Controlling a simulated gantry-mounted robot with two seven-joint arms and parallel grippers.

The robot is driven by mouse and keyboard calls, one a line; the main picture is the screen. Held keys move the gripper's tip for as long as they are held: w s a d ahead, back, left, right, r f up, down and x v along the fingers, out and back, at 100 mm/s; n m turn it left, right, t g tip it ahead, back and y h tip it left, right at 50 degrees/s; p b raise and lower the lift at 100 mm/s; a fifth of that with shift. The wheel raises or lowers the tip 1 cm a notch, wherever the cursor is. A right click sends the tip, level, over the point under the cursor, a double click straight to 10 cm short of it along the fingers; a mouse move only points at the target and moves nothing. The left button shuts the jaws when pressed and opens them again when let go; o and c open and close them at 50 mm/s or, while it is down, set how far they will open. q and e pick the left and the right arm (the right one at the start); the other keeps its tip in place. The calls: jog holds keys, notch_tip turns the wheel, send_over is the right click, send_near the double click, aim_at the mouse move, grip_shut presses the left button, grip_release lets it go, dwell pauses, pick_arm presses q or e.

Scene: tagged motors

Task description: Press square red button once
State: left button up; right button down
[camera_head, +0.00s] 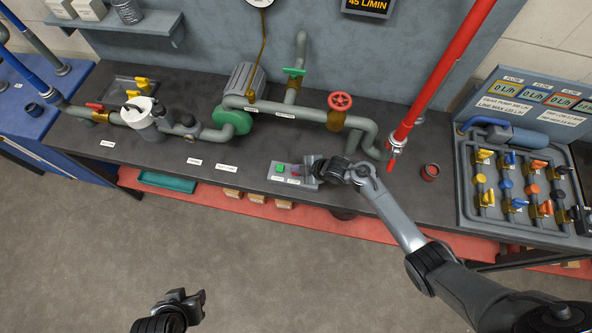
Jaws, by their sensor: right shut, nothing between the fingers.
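A small grey control box (283,180) lies on the dark bench near its front edge. It carries a green button (280,168) on its left and a red button (295,170) on its right. My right gripper (308,168) is shut and empty at the right end of the box, right beside the red button and partly covering it. I cannot tell whether the fingertips touch the button. My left gripper (191,301) is low in the picture, over the floor in front of the bench, far from the box; its fingers are too unclear to judge.
Behind the box run grey pipes with a red valve wheel (340,101) and a green pump (232,117). A red pipe (432,85) rises at the right. A flow panel with coloured valves (520,150) stands on the far right. A small red cup-like part (430,172) is on the bench.

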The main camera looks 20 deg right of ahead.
jog(key=shift+f, duration=0.3)
jog(key=shift+r, duration=0.1)
dwell(0.3)
jog(key=shift+r, duration=0.3)
jog(key=shift+r+p, duration=0.55)
jog(key=shift+p, duration=0.2)
